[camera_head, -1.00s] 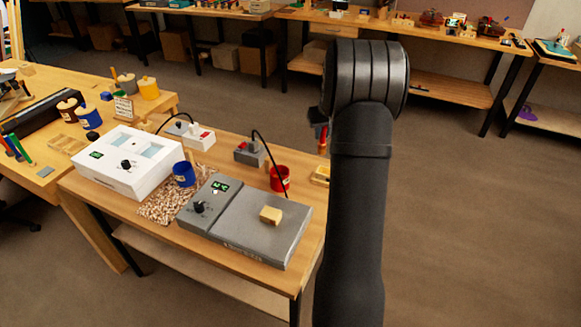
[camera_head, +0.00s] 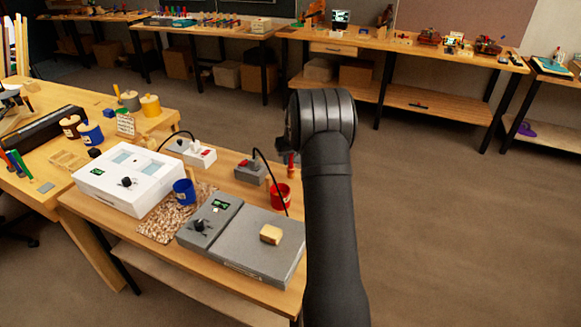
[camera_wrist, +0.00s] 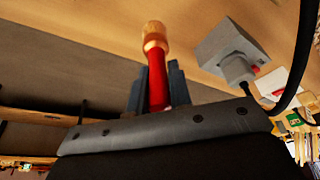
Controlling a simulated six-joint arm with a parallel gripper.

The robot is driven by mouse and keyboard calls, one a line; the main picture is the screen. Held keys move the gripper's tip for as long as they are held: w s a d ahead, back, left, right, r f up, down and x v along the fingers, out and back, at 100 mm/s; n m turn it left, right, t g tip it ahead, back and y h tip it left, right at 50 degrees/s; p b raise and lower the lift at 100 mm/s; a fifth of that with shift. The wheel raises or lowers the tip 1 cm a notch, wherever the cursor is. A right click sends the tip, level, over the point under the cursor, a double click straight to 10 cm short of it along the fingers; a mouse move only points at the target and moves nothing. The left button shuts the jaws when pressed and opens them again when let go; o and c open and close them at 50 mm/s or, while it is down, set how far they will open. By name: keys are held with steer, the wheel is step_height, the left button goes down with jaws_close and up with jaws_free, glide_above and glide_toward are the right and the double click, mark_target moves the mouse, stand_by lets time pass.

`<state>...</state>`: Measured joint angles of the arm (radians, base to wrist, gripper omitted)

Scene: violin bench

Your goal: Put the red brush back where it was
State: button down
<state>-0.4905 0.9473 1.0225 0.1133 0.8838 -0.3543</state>
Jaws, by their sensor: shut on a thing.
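My gripper (camera_wrist: 158,90) is shut on the red brush (camera_wrist: 158,88), whose red handle stands between the fingers with a pale, wood-coloured end beyond them in the wrist view. In the head view the brush (camera_head: 291,160) shows as a small, roughly upright red piece beside my dark wrist; the gripper's fingers are mostly hidden there. The red pot (camera_head: 281,196) stands on the bench just below the brush in the picture. The brush appears above the pot, apart from it.
A grey hot plate (camera_head: 258,250) with a yellowish block (camera_head: 271,234) lies in front of the pot. A grey socket box (camera_head: 249,172) with a black cable stands behind it. A blue pot (camera_head: 184,192) and a white device (camera_head: 118,185) are to the left.

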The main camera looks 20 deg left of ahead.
mark_target(291, 167)
steer(key=shift+f, duration=1.8)
steer(key=shift+f, duration=0.1)
steer(key=c, duration=1.3)
jaws_free()
steer(key=v, duration=1.2)
